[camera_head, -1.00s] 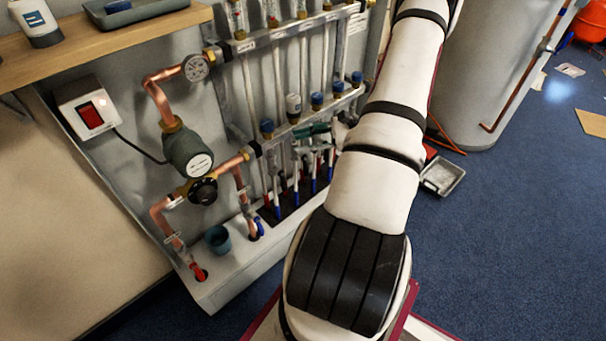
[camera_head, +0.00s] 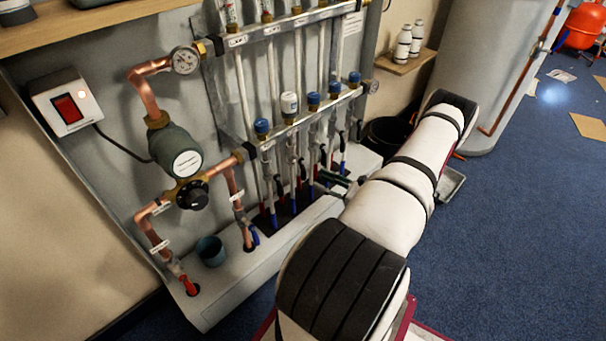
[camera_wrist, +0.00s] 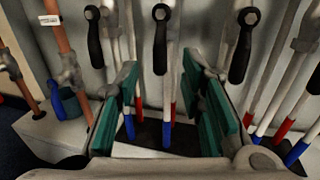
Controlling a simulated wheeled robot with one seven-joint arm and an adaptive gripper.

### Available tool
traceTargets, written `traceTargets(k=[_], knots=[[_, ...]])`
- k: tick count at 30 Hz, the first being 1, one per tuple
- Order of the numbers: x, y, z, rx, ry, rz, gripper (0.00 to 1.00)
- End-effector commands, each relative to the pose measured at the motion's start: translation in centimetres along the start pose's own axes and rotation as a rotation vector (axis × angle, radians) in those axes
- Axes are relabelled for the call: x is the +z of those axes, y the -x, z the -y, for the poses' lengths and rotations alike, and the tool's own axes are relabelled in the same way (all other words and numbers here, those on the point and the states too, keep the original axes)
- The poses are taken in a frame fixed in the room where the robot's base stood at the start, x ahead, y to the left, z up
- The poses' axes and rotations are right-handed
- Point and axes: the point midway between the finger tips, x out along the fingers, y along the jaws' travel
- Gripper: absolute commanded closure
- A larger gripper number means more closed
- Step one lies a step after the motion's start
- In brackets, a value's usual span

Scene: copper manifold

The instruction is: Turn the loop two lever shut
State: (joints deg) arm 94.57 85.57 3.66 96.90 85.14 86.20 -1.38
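Several black valve levers hang straight down in front of the white pipes below the lower manifold bar (camera_head: 290,130). The wrist view shows a left lever (camera_wrist: 95,40), a middle lever (camera_wrist: 160,45) and a right lever (camera_wrist: 242,48), each on a round bolt. I cannot read which one is loop two. My gripper (camera_wrist: 165,105), with teal finger pads, is open and empty. Its fingers stand apart to either side of the middle lever's line, with the lever's lower end above the gap, and no contact shows. In the head view my gripper (camera_head: 332,184) is small and points at the pipes.
Pipes with red and blue sleeves (camera_wrist: 167,125) run down behind the fingers. Left are the copper pipes (camera_head: 232,190), a pump (camera_head: 178,150), a red switch (camera_head: 66,108) and a teal cup (camera_head: 210,250) on the white ledge (camera_head: 215,290).

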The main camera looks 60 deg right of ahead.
Motion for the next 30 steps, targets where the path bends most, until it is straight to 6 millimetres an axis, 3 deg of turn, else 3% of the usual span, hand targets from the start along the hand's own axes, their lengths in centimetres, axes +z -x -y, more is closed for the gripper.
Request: traceTargets(k=[6, 12, 26, 30], knots=[[-0.1, -4.3, -0.1, 0.003, 0.001, 0.000, 0.65], [-0.1, -7.0, 0.0, 0.002, 0.001, -0.001, 0.65], [0.0, -8.2, 0.0, 0.001, 0.001, -0.001, 0.65], [0.0, -8.2, 0.0, 0.001, 0.001, -0.001, 0.94]])
